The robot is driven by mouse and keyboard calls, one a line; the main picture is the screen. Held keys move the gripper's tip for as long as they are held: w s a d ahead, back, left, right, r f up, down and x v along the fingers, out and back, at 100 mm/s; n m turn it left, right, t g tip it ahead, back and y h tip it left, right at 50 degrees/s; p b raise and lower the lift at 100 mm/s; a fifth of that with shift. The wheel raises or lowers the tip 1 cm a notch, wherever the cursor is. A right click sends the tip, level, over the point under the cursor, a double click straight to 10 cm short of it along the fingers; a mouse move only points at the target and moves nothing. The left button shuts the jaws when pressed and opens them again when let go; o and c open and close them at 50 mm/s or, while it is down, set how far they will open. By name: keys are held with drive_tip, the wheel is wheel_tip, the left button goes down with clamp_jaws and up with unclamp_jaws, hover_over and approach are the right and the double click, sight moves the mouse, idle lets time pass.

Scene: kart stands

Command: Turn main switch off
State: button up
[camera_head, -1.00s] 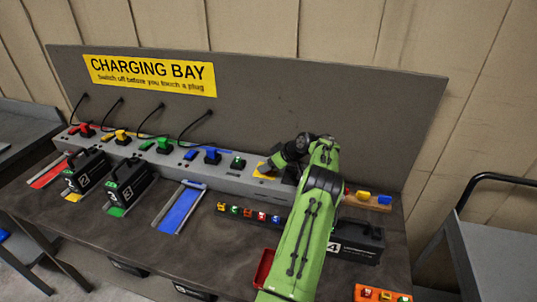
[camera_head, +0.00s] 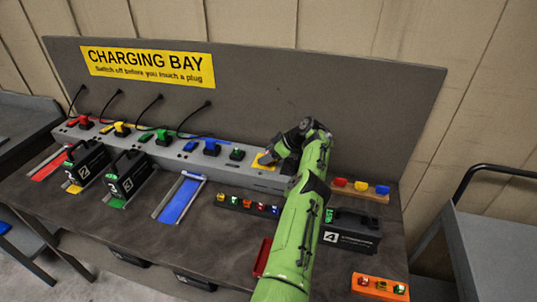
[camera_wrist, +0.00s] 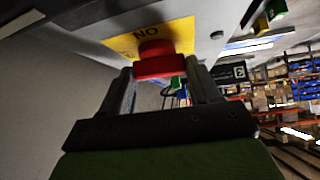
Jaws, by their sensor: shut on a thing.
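The main switch is a red handle (camera_wrist: 160,64) on a yellow plate (camera_wrist: 122,44) lettered "ON", which appears upside down in the wrist view. My gripper (camera_wrist: 165,78) is shut on the red handle, with one finger on each side of it. In the head view the yellow plate (camera_head: 263,160) shows at the right part of the grey power rail (camera_head: 222,171). My gripper (camera_head: 275,157) is against it there and hides the handle.
Red, yellow, green and blue plugs with black cords sit along the rail to the left. Black batteries stand on the bench, including number 4 (camera_head: 350,236) just right of my arm. A red tray (camera_head: 263,257) lies partly behind my arm.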

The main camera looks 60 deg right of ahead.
drive_tip(key=o, duration=1.1)
drive_tip(key=shift+c, duration=0.2)
drive_tip(key=p+v, duration=0.3)
drive_tip(key=v, duration=1.2)
drive_tip(key=shift+s+r, duration=0.25)
